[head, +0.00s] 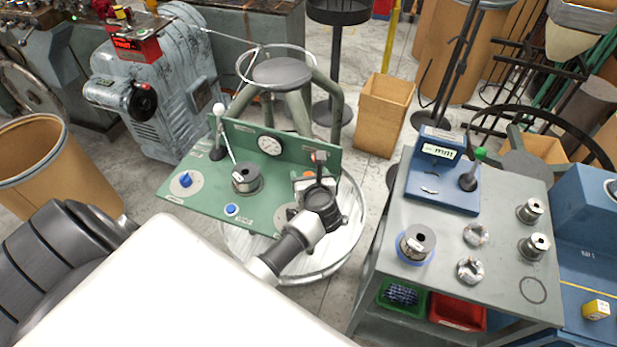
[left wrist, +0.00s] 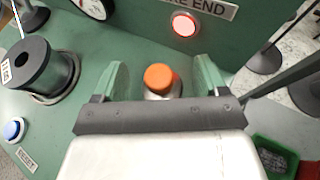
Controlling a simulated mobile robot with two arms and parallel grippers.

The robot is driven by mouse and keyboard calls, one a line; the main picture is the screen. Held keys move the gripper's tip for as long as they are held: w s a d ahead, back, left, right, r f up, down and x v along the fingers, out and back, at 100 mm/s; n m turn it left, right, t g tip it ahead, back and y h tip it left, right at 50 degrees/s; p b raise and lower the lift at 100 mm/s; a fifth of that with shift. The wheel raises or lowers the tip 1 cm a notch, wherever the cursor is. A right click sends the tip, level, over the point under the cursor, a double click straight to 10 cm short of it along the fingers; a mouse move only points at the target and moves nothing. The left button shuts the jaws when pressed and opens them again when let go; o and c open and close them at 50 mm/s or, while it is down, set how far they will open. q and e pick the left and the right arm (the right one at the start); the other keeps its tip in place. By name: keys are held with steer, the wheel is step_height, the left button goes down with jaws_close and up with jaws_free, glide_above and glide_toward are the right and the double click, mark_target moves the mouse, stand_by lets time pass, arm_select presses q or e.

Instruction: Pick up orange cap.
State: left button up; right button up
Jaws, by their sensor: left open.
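The orange cap (left wrist: 158,77) is in the left wrist view, seen from above, on top of a pale metallic piece on the green console. In the head view a bit of the orange cap (head: 308,174) shows beside my gripper, which partly hides it. My left gripper (left wrist: 162,72) is open, with one green-grey finger on each side of the cap and a gap on both sides. In the head view my left gripper (head: 316,178) is over the right part of the console. My right gripper is in neither view.
The green console (head: 180,165) has an upright back panel with a gauge (head: 270,145) and a lit red lamp (left wrist: 184,25). A grey spool (head: 246,179) and a blue button (head: 231,209) are left of my gripper. A grey table (head: 400,200) stands to the right.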

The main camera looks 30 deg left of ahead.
arm_select(q)
steer(key=shift+w+a+f, duration=0.15)
steer(key=shift+c, duration=0.8)
steer(key=c, duration=0.9)
